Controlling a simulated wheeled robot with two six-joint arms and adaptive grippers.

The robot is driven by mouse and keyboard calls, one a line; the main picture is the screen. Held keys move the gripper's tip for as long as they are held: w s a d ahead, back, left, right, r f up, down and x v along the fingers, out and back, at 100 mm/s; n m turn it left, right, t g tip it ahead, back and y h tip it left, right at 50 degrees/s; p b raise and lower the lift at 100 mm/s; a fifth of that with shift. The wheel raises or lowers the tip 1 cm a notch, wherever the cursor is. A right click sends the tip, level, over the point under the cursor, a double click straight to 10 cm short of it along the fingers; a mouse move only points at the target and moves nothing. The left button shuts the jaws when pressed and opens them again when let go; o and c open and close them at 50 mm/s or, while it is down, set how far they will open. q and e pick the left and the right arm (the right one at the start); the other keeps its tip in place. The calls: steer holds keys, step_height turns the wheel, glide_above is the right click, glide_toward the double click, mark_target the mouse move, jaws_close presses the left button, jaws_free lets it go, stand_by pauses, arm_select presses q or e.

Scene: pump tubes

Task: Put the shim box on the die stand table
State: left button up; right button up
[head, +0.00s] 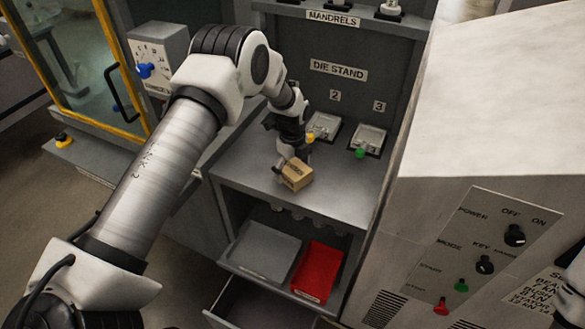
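The shim box (297,174), a small tan-brown box, is at the front part of the grey die stand table (346,190). It looks slightly turned. I cannot tell whether it rests on the surface or is just above it. My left gripper (286,160) reaches down from above and behind the box, with its dark fingers at the box's upper left side. The fingers are small and partly hidden, so I cannot tell whether they are closed on the box. My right gripper is not in view.
Two metal stands, at the label 2 (323,126) and the label 3 (369,138), occupy the back of the table. Yellow and green knobs sit there. Below are a grey tray (262,252), a red tray (318,270) and an open drawer. A control cabinet (470,190) stands right.

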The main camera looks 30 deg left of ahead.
mark_target(293, 167)
arm_select(q)
steer(key=shift+w+r, duration=0.1)
steer(key=shift+r, duration=0.1)
step_height(293, 167, up, 12)
steer(key=b, duration=0.3)
steer(key=shift+f, duration=0.15)
